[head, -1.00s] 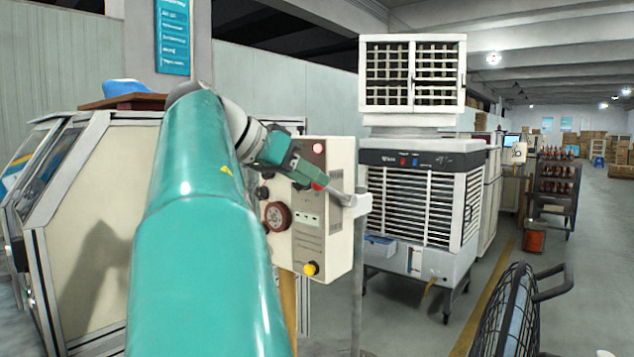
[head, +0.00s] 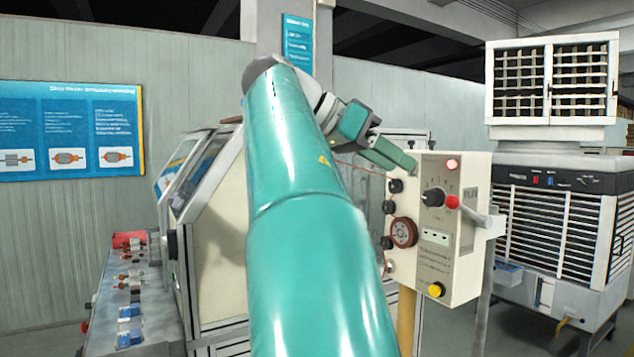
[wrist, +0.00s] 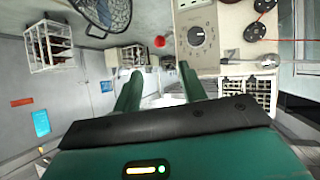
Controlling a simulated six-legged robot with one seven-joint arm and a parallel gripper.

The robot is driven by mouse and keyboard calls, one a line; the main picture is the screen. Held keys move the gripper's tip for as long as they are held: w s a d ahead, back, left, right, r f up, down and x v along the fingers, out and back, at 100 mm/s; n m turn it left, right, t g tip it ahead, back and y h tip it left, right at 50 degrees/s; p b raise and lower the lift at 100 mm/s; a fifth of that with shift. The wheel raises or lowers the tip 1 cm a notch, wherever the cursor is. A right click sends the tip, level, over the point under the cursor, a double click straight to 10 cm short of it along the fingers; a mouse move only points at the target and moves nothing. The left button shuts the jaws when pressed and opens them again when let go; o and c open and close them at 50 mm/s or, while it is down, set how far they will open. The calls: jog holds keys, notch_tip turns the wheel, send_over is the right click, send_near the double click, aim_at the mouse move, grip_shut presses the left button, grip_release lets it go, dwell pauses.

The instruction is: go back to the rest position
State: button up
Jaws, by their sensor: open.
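My gripper (head: 398,158) is teal and open, with nothing between its fingers. In the head view it is at the upper left of a cream control box, in the air, with my teal arm in front. In the wrist view the two green fingers of my gripper (wrist: 160,82) stand apart. The control box (head: 452,240) has a dark dial, a red lit button at the top, a red knob on a lever at its right and a yellow button below. It also shows upside down in the wrist view (wrist: 198,50), beyond the fingers.
A white air cooler (head: 560,225) stands at the right. A cream machine (head: 215,265) is behind my arm, beside a bench (head: 105,295) with several small parts. A blue poster (head: 70,130) hangs on the wall. A mesh basket (wrist: 105,12) shows in the wrist view.

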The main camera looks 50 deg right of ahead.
jog(key=w+a+f+n+t+y, duration=0.1)
jog(key=w+a+f+n+t, duration=0.4)
jog(key=w+a+f+n, duration=0.4)
jog(key=w+a+f+n+t+y, duration=0.1)
jog(key=w+a+f+n+t, duration=0.45)
jog(key=f, duration=0.65)
jog(key=s+a+f+n+t+y, duration=0.1)
jog(key=a+f+n+y, duration=0.1)
jog(key=a+f, duration=0.5)
jog(key=s+a+f+n+t+y, duration=0.1)
jog(key=s+a+f+n+y, duration=0.1)
jog(key=a+f+n, duration=0.3)
jog(key=s+a+f+n+t+y, duration=0.1)
jog(key=a+f+n+y, duration=0.2)
jog(key=a+f, duration=0.7)
jog(key=shift+s+f, duration=0.2)
jog(key=shift+s, duration=0.1)
jog(key=shift+n, duration=0.25)
jog(key=shift+c, duration=0.5)
jog(key=shift+s+d, duration=0.1)
jog(key=shift+d, duration=0.05)
